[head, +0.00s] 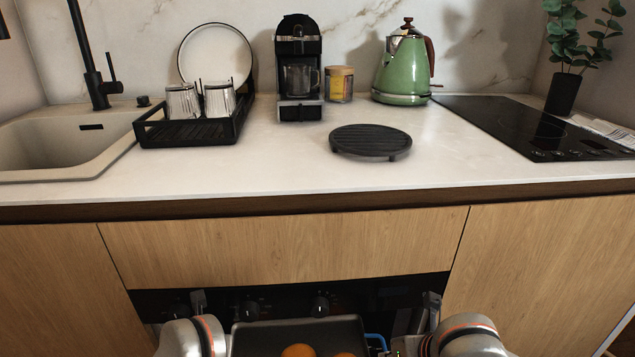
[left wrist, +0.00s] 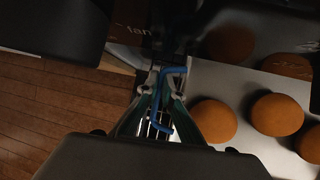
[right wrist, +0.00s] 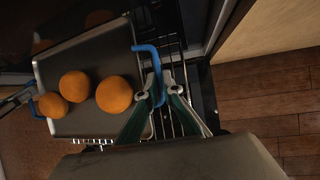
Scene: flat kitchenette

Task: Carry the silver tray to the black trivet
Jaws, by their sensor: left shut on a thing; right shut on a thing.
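The silver tray (head: 340,329) is low in front of the oven, with orange round items on it. It also shows in the right wrist view (right wrist: 86,127) and left wrist view (left wrist: 212,82). It has a blue handle at each end. My left gripper (left wrist: 158,112) is shut on one blue handle (left wrist: 170,71). My right gripper (right wrist: 163,88) is shut on the other blue handle (right wrist: 150,52). The round black trivet (head: 371,142) lies on the counter, bare, well above and beyond the tray.
The counter (head: 270,160) has a front edge between the tray and trivet. A green kettle (head: 404,70), jar (head: 339,84) and coffee machine (head: 299,65) stand behind. A dish rack (head: 190,132) is left, a cooktop (head: 530,125) right. An oven rack (right wrist: 175,60) lies under the right handle.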

